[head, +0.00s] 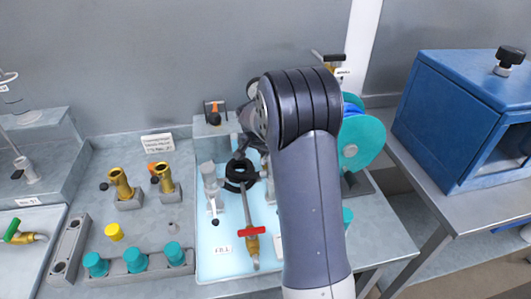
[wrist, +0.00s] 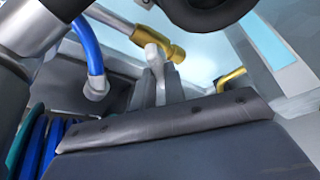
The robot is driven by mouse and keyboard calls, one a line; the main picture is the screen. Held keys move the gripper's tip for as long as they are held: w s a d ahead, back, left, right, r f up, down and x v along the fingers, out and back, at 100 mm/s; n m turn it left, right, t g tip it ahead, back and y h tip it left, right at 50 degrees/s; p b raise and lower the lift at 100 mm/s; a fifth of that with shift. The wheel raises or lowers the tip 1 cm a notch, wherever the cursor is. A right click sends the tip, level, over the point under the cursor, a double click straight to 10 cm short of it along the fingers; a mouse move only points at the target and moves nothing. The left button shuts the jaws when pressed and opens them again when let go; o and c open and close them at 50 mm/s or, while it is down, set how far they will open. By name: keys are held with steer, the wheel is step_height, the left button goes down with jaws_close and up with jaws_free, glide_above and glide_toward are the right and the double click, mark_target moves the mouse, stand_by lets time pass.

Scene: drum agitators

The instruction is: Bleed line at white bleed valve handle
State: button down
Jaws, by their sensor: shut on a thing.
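The white bleed valve handle (wrist: 153,54) shows in the wrist view, attached to a brass valve body (wrist: 135,36). My gripper (wrist: 157,82) has its grey fingers closed around the handle's lower part, which the fingers hide. In the head view my own arm covers the gripper and the white handle. A brass fitting (head: 331,65) with a black lever and a small white tag stands behind my arm there. I cannot tell how far the handle is turned.
A blue hose (wrist: 92,50) runs close left of my gripper. A red-handled valve (head: 251,232) stands over the pale blue tray (head: 215,265) near a FILL label. A teal reel (head: 362,145) is right of my arm. A blue box (head: 448,110) stands on the right bench.

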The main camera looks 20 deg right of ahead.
steer(key=shift+f+m+b, duration=0.1)
steer(key=shift+m+b, duration=0.2)
steer(key=shift+b, duration=0.05)
steer(key=shift+f+m+h+b, duration=0.1)
steer(key=shift+m+h+b, duration=0.2)
steer(key=shift+m+b, duration=0.3)
steer(key=shift+w+a+m+g+b, duration=0.15)
steer(key=shift+m+g+b, duration=0.45)
steer(key=shift+m+b, duration=0.45)
steer(key=m+g, duration=0.1)
steer(key=m, duration=0.3)
steer(key=shift+h, duration=0.4)
steer(key=shift+w+r+m+g, duration=0.1)
steer(key=shift+r+m+g, duration=0.1)
steer(key=shift+m+g, duration=0.95)
steer(key=shift+m+t, duration=0.25)
steer(key=shift+m, duration=0.15)
steer(key=c, duration=1.5)
jaws_free()
steer(key=shift+o, duration=0.2)
